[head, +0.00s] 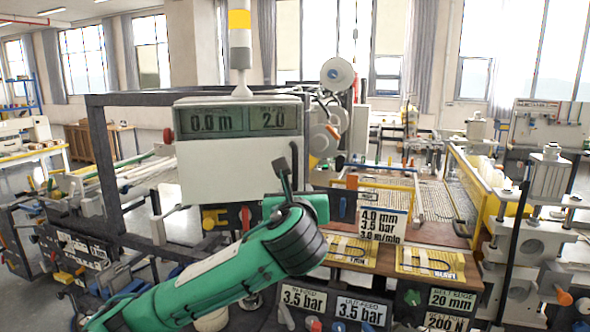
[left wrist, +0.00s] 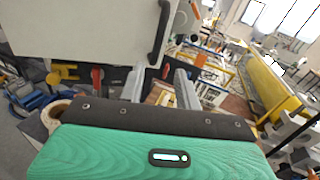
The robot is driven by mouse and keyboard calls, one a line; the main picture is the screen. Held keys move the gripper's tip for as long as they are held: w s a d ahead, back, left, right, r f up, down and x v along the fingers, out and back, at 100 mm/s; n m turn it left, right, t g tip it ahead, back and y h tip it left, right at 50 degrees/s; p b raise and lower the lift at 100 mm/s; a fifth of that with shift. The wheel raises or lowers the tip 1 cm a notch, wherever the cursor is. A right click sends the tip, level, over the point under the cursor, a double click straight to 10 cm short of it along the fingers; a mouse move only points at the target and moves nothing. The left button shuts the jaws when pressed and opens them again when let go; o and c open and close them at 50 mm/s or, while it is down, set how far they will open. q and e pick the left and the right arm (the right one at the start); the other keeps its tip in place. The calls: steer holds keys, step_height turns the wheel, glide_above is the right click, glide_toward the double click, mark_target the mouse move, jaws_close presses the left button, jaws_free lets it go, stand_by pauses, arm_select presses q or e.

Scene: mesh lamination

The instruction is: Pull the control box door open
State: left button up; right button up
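The control box (head: 238,120) stands at the middle left of the head view, with a display on top reading 0.0 m and 2.0. Its white door (head: 225,172) looks shut; it also shows in the left wrist view (left wrist: 80,28). A dark upright bar handle (head: 294,156) is at the door's right edge; it also shows in the left wrist view (left wrist: 161,32). My left gripper (head: 284,176) is just below and in front of the handle. In the left wrist view its two grey fingers (left wrist: 160,76) are apart, with the handle's lower end beyond the gap. Contact cannot be told. My right gripper is out of view.
Red and yellow knobs (head: 245,217) sit below the door. A dark frame (head: 100,170) stands left of the box. A machine bed with yellow rails (head: 470,190) and a sign board (head: 381,224) lie to the right. A signal light (head: 240,40) rises above the box.

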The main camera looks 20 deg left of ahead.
mark_target(295, 167)
arm_select(q)
steer(key=shift+m, duration=0.3)
steer(key=p+x, duration=0.1)
steer(key=x, duration=0.3)
steer(key=r+p+x, duration=0.1)
steer(key=x, duration=0.3)
steer(key=r+p+x, duration=0.1)
steer(key=p+x, duration=0.1)
steer(key=x, duration=0.2)
steer(key=shift+w+a, duration=0.1)
steer(key=shift+a, duration=0.15)
steer(key=shift+w+a, duration=0.15)
steer(key=shift+w, duration=0.35)
jaws_close()
